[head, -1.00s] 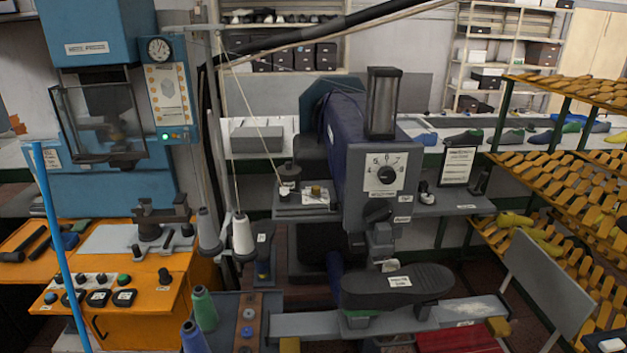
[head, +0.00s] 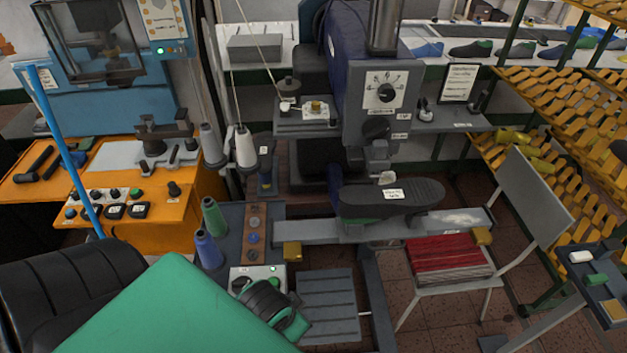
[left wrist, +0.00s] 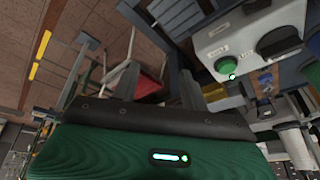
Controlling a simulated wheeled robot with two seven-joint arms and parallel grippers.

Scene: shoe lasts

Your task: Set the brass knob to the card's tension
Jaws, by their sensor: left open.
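The small brass knob (head: 316,106) sits on a pale plate on the grey shelf left of the sewing machine, in the head view. A white card (head: 460,82) in a dark frame stands on the machine's right shelf; its print is too small to read. A dial (head: 386,94) with a black pointer is on the machine's front. My left arm comes in from the lower left, well below and apart from the brass knob. My left gripper (left wrist: 208,92) is open and empty in the left wrist view, its fingers apart. My right gripper is not in view.
A white control box (head: 245,277) with a green light is close to my left wrist and also in the left wrist view (left wrist: 245,42). Thread cones (head: 246,148) stand left of the machine. A chair (head: 522,205) with red material and a shoe rack (head: 560,105) are right.

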